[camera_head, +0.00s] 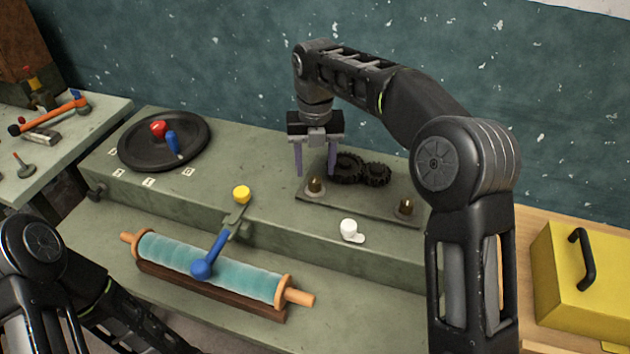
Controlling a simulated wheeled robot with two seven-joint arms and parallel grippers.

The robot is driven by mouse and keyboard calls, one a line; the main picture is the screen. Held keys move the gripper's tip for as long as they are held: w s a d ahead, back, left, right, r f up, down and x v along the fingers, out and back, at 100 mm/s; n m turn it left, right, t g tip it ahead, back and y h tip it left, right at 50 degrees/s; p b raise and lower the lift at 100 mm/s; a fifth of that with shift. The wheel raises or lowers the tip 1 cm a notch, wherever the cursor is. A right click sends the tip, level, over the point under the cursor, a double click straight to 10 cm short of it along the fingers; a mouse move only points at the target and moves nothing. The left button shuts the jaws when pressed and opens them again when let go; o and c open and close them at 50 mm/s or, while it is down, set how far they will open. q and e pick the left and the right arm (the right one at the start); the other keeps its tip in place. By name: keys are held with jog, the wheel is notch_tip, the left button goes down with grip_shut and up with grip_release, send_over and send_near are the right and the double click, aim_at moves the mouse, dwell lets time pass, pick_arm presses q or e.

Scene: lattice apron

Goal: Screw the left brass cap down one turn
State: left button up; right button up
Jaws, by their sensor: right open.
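The left brass cap (315,187) stands upright at the left end of a dark plate (345,204) on the raised green bench. A second brass cap (405,206) stands at the plate's right end. Two dark gears (360,170) sit between them towards the back. My right gripper (315,173) points down with its two purple fingers apart, just above and around the left cap's position; I cannot tell whether the fingertips flank it. It holds nothing that I can see. My left arm shows at the lower left, but its gripper is out of the picture.
A teal roller (210,266) lies on a wooden stand in front. A blue-handled lever (218,252), a yellow knob (242,193) and a white knob (349,230) are nearby. A round black dish (130,148) is at back left, a yellow box (580,290) at right.

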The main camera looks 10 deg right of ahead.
aim_at(315, 178)
jog(key=shift+f, duration=1.85)
grip_shut()
